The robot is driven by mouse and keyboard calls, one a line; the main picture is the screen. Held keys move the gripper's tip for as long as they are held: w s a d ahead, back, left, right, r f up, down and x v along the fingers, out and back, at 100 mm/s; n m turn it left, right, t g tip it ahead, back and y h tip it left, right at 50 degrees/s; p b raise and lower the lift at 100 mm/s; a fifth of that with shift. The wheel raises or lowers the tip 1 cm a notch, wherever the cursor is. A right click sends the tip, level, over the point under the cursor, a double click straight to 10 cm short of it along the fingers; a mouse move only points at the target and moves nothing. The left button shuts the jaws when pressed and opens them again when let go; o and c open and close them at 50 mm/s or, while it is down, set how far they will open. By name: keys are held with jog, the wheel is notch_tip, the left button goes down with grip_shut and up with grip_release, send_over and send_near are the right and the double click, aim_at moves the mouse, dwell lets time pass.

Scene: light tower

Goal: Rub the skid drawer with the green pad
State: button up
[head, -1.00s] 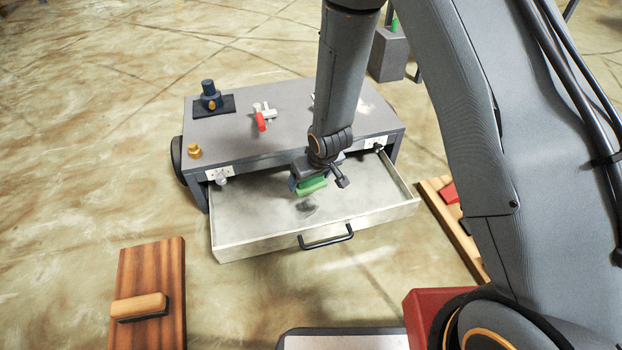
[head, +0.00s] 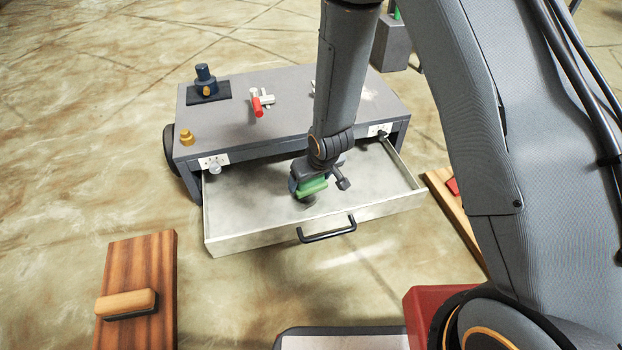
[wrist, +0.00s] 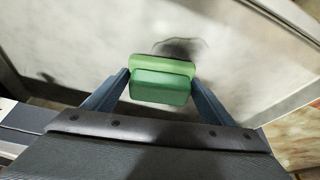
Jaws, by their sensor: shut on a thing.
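The skid drawer (head: 240,215) is pulled out from the grey skid (head: 240,138), with a black handle (head: 327,231) on its front. Its pale floor also fills much of the wrist view (wrist: 80,50). My gripper (head: 308,186) is over the drawer, shut on the green pad (head: 313,187). In the wrist view the pad (wrist: 161,84) sits between the two blue fingers. A dark smudge (wrist: 185,46) shows on the drawer floor just beyond the pad; the pad partly covers it. Whether the pad touches the floor I cannot tell.
On the skid top are a blue fitting (head: 206,82), a red-handled valve (head: 258,104) and a brass knob (head: 186,138). A wooden board with a block (head: 127,303) lies at front left. Another board (head: 455,215) lies right of the drawer. Drawer walls surround the gripper.

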aim_at(301, 194)
jog(key=shift+f+b, duration=0.35)
jog(key=shift+f, duration=0.7)
dwell(0.5)
jog(key=shift+a, duration=0.1)
jog(key=shift+s+a+r+p, duration=0.1)
jog(key=shift+s+a+p, duration=0.2)
jog(key=shift+a, duration=0.35)
jog(key=shift+s+a+r+p, duration=0.1)
jog(key=shift+a+p, duration=0.25)
jog(key=shift+a, duration=0.25)
jog(key=shift+s+a+f+p, duration=0.1)
jog(key=shift+a+p, duration=0.25)
jog(key=shift+a, duration=0.05)
